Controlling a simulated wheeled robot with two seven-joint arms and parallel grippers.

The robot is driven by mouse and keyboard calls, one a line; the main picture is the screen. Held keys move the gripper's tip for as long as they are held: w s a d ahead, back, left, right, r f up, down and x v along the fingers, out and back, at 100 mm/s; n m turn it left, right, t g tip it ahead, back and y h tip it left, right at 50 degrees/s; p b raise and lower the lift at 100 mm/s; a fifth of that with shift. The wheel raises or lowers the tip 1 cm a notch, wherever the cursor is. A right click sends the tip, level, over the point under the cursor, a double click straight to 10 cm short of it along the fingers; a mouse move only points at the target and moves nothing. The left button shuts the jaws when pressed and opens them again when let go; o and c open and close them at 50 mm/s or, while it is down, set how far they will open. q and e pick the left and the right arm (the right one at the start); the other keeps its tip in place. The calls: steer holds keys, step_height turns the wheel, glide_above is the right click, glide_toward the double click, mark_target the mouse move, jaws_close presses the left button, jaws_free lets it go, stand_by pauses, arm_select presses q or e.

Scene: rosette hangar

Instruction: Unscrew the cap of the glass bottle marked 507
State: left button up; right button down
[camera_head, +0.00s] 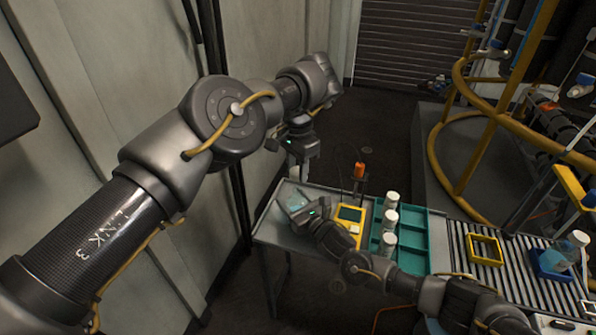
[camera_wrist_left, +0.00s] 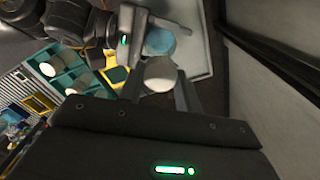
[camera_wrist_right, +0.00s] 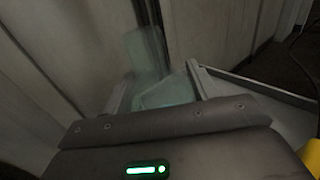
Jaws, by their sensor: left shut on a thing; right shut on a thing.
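A pale blue glass bottle (camera_head: 297,202) is in my right gripper (camera_head: 303,213), above the grey table's left end. In the right wrist view, its translucent glass (camera_wrist_right: 165,93) lies between the shut fingers. My left gripper (camera_head: 297,165) points down above it. In the left wrist view, its fingers are shut on a white round cap (camera_wrist_left: 159,74), and the blue bottle (camera_wrist_left: 160,42) shows just beyond the cap. I cannot tell whether cap and bottle touch. No marking 507 is readable.
A teal tray (camera_head: 409,262) with several white-capped bottles (camera_head: 390,219) stands on the table. A yellow device (camera_head: 350,213) sits to its left. A yellow bin (camera_head: 485,249) and a blue bin (camera_head: 550,266) are on the rollers at right. A wall panel (camera_head: 200,180) stands close at left.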

steer(key=shift+c, duration=1.8)
jaws_free()
steer(key=v, duration=1.2)
steer(key=shift+p, duration=0.35)
